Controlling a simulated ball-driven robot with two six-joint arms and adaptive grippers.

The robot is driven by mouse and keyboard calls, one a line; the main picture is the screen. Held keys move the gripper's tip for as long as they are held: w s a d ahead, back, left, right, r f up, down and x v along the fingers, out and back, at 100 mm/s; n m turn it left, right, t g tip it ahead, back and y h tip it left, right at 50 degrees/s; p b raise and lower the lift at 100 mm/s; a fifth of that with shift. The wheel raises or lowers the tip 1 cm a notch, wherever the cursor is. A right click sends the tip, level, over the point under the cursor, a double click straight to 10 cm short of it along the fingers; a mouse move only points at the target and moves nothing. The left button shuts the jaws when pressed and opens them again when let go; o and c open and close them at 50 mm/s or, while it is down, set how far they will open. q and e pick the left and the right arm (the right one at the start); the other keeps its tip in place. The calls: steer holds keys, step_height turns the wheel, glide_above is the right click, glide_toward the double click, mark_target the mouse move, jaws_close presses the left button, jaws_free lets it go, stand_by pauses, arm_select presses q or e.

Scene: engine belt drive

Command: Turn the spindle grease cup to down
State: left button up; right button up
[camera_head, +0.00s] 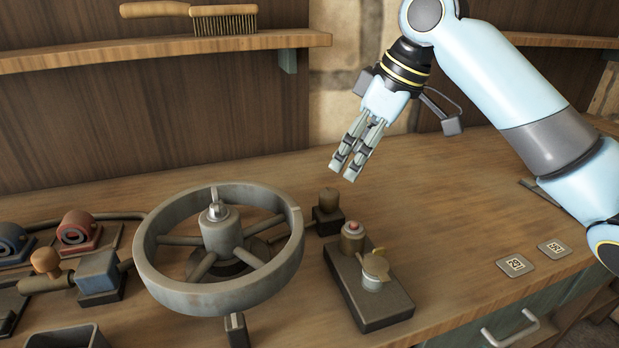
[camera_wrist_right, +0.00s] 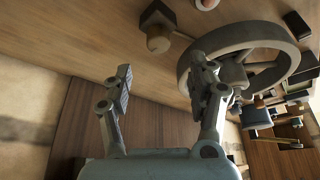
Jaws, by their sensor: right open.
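A grey spoked wheel (camera_head: 160,277) lies flat on the bench, raised on a central hub. A small pale metal cap with an upright tab (camera_head: 217,208) sits on top of the hub. I cannot tell for sure which of these is the spindle grease cup. My right gripper (camera_head: 347,165) hangs above the bench behind the block, open and empty, apart from everything. Its spread fingers (camera_wrist_right: 163,88) show in the right wrist view. My left gripper is not in view.
Red (camera_head: 77,231) and blue (camera_head: 98,277) parts and an open bin (camera_head: 68,338) crowd the left. Two marked tags (camera_head: 516,264) lie right. A shelf with a brush (camera_head: 224,20) is above. The bench's right rear is mostly clear.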

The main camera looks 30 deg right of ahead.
mark_target(329, 193)
steer(key=x, duration=0.5)
steer(key=shift+w+a+f+b, duration=0.15)
steer(key=shift+w+b, duration=0.1)
steer(key=shift+b, duration=0.15)
steer(key=x, duration=0.3)
steer(key=shift+w, duration=0.1)
steer(key=shift+x, duration=0.9)
steer(key=c, duration=1.1)
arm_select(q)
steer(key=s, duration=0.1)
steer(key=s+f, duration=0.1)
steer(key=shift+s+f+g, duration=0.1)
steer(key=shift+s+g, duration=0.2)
arm_select(e)
steer(key=shift+c, duration=0.2)
